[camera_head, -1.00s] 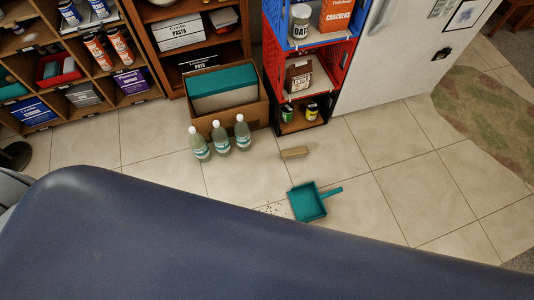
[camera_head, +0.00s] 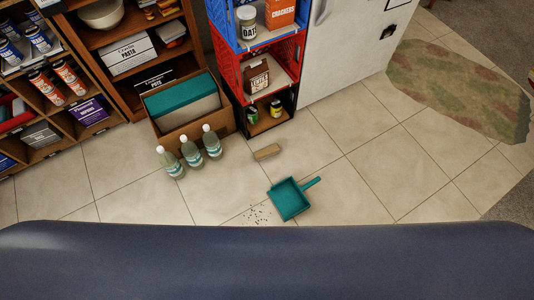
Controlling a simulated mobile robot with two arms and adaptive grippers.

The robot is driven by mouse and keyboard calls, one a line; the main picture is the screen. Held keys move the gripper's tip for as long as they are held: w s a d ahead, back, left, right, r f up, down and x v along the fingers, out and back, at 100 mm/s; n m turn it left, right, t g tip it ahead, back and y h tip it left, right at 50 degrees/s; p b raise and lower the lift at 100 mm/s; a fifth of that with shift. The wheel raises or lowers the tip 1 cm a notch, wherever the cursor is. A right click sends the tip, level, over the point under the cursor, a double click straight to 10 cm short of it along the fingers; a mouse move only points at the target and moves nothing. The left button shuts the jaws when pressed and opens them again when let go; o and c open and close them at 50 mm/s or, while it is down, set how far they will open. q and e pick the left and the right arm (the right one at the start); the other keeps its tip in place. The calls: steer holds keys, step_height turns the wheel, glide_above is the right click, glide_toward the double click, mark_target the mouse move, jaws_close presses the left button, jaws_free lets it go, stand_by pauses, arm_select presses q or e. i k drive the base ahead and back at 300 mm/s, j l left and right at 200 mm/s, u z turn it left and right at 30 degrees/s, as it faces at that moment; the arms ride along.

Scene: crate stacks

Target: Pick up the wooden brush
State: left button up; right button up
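The wooden brush (camera_head: 267,152) is a small light-brown block lying on the tiled floor, in front of the crate stack and right of the bottles. Bristles cannot be made out. A teal dustpan (camera_head: 290,199) lies just below it in the picture, its handle pointing to the upper right. The brush and dustpan are apart. Neither of my grippers shows in the head view.
Three bottles (camera_head: 191,152) stand before a cardboard box (camera_head: 228,126). The crate stack (camera_head: 231,75), shelves (camera_head: 113,76) and a white fridge (camera_head: 345,60) line the back. Dark crumbs (camera_head: 257,215) lie left of the dustpan. A camouflage mat (camera_head: 455,88) is at right. A dark blue surface (camera_head: 270,262) fills the foreground. Tiles at right are clear.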

mark_target(268, 152)
steer(key=i+j, duration=0.15)
steer(key=j, duration=0.15)
steer(key=i+j+z, duration=0.15)
steer(key=j, duration=0.15)
steer(key=i+j, duration=0.15)
steer(key=j, duration=0.2)
steer(key=i+j+z, duration=0.15)
steer(key=j, duration=0.15)
steer(key=i+j, duration=0.15)
steer(key=j, duration=0.2)
